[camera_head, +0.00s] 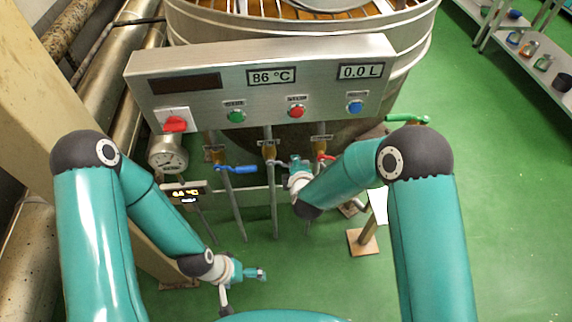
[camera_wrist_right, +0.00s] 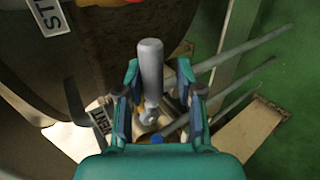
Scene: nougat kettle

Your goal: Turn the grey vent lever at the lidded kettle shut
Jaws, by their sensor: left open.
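The grey vent lever (camera_wrist_right: 151,68) stands between the two fingers of my right gripper (camera_wrist_right: 158,78) in the right wrist view, with small gaps on both sides. The gripper looks open around it and not closed on it. A partly hidden "VENT" label (camera_wrist_right: 101,118) is beside the left finger. In the head view my right gripper (camera_head: 298,164) is under the control panel, at the middle pipe, and hides most of the lever. My left gripper (camera_head: 256,274) is open and empty, low and away from the valves. The kettle (camera_head: 408,60) stands behind the panel.
A blue lever (camera_head: 238,169) is left of my right gripper, and a red lever (camera_head: 324,157) is close on its right. The panel (camera_head: 318,73) overhangs them, with buttons and a red switch (camera_head: 175,124). A green handle (camera_head: 407,118) is further right.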

